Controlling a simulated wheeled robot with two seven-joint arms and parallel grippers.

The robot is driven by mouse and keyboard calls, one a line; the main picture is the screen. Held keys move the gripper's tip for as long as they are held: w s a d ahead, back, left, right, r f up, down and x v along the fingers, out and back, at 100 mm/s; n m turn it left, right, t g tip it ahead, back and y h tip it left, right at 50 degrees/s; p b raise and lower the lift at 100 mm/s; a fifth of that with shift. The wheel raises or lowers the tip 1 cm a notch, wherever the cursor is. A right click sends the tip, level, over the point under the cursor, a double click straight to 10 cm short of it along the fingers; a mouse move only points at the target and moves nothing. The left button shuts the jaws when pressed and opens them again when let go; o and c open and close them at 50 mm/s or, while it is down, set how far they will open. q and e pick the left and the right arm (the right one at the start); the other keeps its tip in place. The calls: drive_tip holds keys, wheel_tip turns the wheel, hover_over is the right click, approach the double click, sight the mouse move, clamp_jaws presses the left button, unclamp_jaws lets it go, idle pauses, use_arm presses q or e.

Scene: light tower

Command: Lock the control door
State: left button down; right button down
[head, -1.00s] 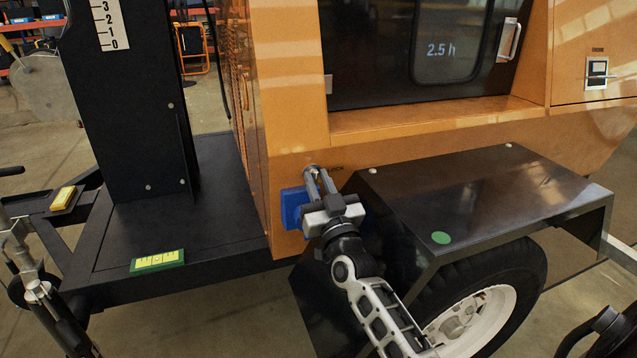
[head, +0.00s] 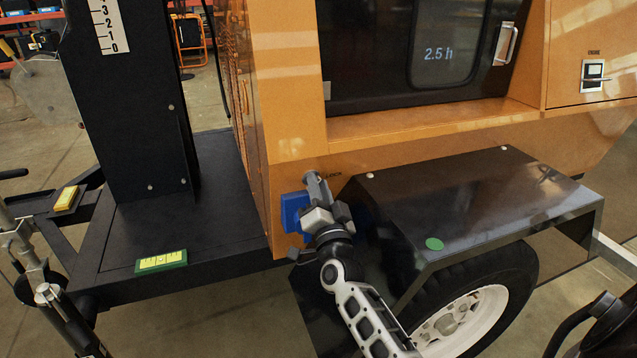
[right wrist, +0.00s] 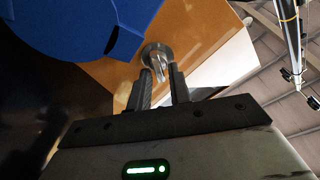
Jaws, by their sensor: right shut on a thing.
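The control door (head: 425,50) is a dark door with a window showing "2.5 h" and a silver handle (head: 504,43); it sits in the orange body and looks closed. My right gripper (head: 316,183) is at the orange panel below the door's left part. In the right wrist view, its two fingers (right wrist: 162,82) are shut on a small silver metal piece in a round metal lock (right wrist: 157,54) on the panel. My left gripper is not in view.
A blue block (head: 292,210) is on the panel just left of my right gripper. A black fender (head: 490,205) with a green dot stands over the wheel (head: 460,315) at right. A black deck (head: 180,220) with a yellow-green level (head: 161,262) lies at left.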

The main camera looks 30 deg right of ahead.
use_arm(q)
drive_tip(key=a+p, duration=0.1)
drive_tip(key=p, duration=0.2)
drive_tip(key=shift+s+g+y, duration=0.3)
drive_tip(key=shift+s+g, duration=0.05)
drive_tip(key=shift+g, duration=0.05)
use_arm(e)
drive_tip(key=m, duration=0.3)
drive_tip(key=m+g, duration=0.1)
drive_tip(key=m, duration=0.3)
drive_tip(key=m+g, duration=0.1)
drive_tip(key=m, duration=0.2)
drive_tip(key=shift+d+f, duration=0.1)
drive_tip(key=shift+f, duration=0.15)
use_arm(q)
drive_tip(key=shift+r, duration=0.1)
use_arm(e)
drive_tip(key=shift+m, duration=0.3)
drive_tip(key=c, duration=1.5)
unclamp_jaws()
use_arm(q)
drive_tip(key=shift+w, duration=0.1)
